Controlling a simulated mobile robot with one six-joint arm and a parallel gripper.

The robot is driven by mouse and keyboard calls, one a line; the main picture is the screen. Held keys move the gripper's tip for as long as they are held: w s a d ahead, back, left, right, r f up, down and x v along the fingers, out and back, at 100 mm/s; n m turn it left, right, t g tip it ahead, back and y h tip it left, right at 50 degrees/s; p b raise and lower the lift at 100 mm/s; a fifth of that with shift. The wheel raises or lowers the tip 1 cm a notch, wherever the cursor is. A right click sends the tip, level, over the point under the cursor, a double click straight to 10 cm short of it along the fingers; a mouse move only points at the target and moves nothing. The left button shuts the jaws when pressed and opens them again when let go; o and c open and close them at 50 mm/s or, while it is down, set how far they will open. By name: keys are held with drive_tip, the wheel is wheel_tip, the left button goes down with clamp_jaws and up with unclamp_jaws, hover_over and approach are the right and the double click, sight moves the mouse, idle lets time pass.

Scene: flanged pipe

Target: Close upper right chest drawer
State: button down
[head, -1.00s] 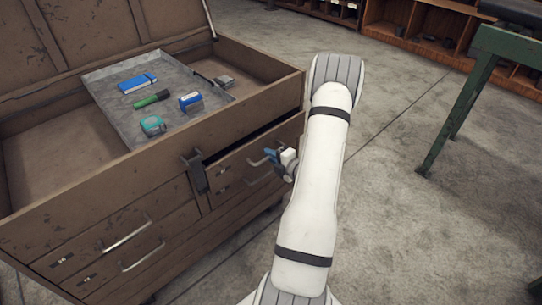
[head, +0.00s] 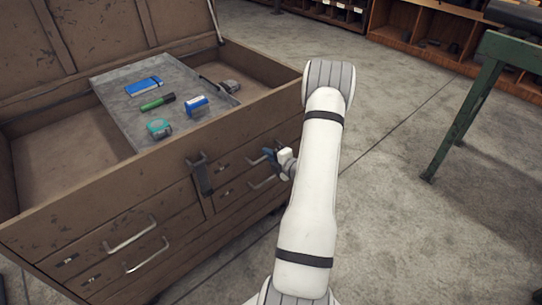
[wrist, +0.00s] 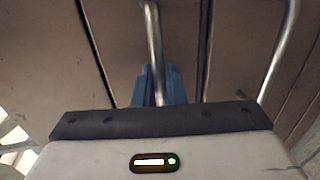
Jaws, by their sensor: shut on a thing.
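The brown chest (head: 115,218) stands open-lidded at the left in the head view. Its upper right drawer (head: 232,172) now sits about flush with the chest front, with no dark gap showing above it. My gripper (head: 271,156), with blue fingers, is at this drawer's handle. In the wrist view my gripper (wrist: 158,84) is shut on the metal drawer handle (wrist: 153,40), which runs between the blue fingers. The fingertips are partly hidden behind the gripper body.
A second handle (wrist: 280,52) runs beside the held one in the wrist view. A tray (head: 120,108) with small tools rests in the chest top. A green-legged bench (head: 465,110) stands at the right. The floor between is clear.

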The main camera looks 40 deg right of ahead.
drive_tip(key=c, duration=1.6)
unclamp_jaws()
drive_tip(key=shift+w, duration=0.2)
drive_tip(key=shift+c, duration=0.2)
drive_tip(key=p+v, duration=0.1)
drive_tip(key=v, duration=0.6)
drive_tip(key=shift+s+p, duration=0.35)
drive_tip(key=shift+r, duration=0.1)
